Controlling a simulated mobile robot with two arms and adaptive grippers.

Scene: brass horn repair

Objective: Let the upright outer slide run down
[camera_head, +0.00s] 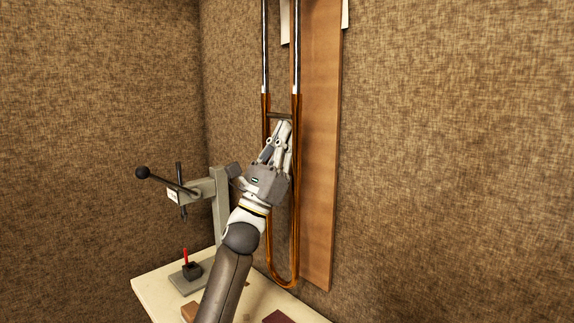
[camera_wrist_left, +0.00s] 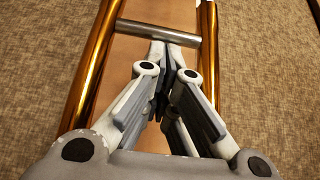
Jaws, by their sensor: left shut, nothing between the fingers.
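The outer slide (camera_head: 295,215) is a brass U-shaped tube pair that hangs upright, its bow at the bottom just above the table. In the left wrist view the crossbar (camera_wrist_left: 158,31) is a grey rod just beyond my fingertips. My left gripper (camera_head: 284,127) is shut and empty, between the tubes and just below the crossbar; I cannot tell whether it touches. My right gripper is not in view.
A wooden board (camera_head: 321,150) stands behind the slide on a fabric-covered wall. A grey arbor press (camera_head: 219,200) with a black-knobbed lever stands on the pale table (camera_head: 163,288) to the left. A red-handled tool (camera_head: 186,258) sits in a dark holder there.

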